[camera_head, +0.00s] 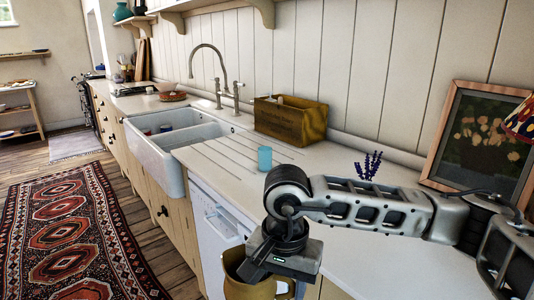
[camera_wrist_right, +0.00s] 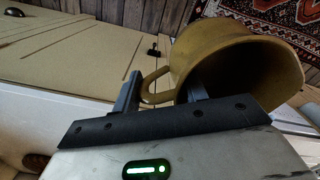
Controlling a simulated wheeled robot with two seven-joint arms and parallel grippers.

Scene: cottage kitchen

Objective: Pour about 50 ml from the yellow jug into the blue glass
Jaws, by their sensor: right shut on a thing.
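The blue glass (camera_head: 264,158) stands upright on the white worktop, near its front edge and left of my right arm. The yellow jug (camera_head: 240,284) is at the bottom of the head view, partly hidden by my right gripper (camera_head: 285,258). In the wrist view the jug (camera_wrist_right: 205,45) shows its wide dark mouth, and its handle lies between the fingers. My right gripper (camera_wrist_right: 160,95) is shut on the jug's handle. The jug is held in front of the counter's edge, apart from the glass. The jug's contents cannot be seen. My left gripper is not in view.
A wooden crate (camera_head: 291,120) stands behind the glass against the wall. A white sink (camera_head: 160,150) with a tall tap (camera_head: 217,78) is to the left. A framed picture (camera_head: 478,143) and a purple flower sprig (camera_head: 368,166) are at the right. The worktop around the glass is clear.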

